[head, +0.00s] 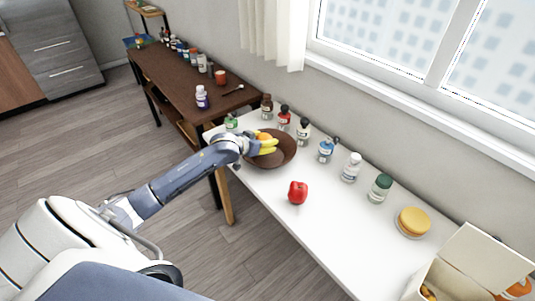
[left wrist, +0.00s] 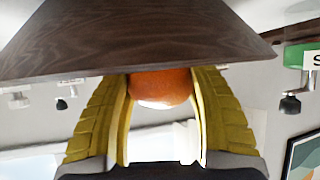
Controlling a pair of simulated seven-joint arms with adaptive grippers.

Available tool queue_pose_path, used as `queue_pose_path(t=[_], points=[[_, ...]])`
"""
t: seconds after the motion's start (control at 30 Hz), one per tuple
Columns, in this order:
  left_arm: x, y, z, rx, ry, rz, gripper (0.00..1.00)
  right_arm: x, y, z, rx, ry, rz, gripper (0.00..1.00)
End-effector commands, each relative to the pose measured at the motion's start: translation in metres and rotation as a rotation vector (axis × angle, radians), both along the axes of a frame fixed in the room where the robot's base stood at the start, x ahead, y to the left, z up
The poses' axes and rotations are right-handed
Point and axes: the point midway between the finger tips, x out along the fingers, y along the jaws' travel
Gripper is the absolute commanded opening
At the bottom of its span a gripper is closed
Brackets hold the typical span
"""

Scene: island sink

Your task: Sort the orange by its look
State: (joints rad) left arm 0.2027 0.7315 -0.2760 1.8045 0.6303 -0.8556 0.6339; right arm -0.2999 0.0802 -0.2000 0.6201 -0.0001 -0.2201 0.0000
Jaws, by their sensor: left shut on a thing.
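The orange (head: 263,136) is at the brown bowl (head: 286,157) on the white table in the head view, partly hidden by my gripper. My left gripper (head: 268,147) reaches over the left side of the bowl, its yellow fingers shut on the orange. In the left wrist view the orange (left wrist: 160,87) sits between the two curved fingers, its far part cut off by a dark wood-grained surface. I cannot tell whether the orange still touches the bowl. An open cream box (head: 490,258) stands at the lower right, with orange-coloured things partly visible in it. My right gripper is not in view.
Several bottles, among them a white one (head: 351,167) and a green-capped one (head: 380,188), line the window side. A red pepper (head: 298,192) and a round yellow-topped container (head: 413,222) stand on the white table (head: 318,238). A dark wooden table (head: 180,82) adjoins it.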

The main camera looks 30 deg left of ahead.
Motion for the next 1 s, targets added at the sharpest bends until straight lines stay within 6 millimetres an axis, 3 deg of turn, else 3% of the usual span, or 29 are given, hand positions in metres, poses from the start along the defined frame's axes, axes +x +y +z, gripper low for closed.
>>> queue_pose_path(t=[0.13,0.17,0.37,0.73,1.0], points=[[0.0,0.0,0.0,0.0,-0.001,0.0,0.22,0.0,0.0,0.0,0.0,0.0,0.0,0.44],[0.0,0.0,0.0,0.0,-0.001,0.0,0.62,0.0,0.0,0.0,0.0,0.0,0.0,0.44],[0.0,0.0,0.0,0.0,-0.001,0.0,0.84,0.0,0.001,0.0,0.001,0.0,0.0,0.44],[-0.006,0.0,0.003,0.0,0.0,-0.001,0.84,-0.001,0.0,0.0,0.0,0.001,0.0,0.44],[-0.042,0.004,0.022,0.001,0.001,-0.002,0.84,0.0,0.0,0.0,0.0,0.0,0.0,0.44]])
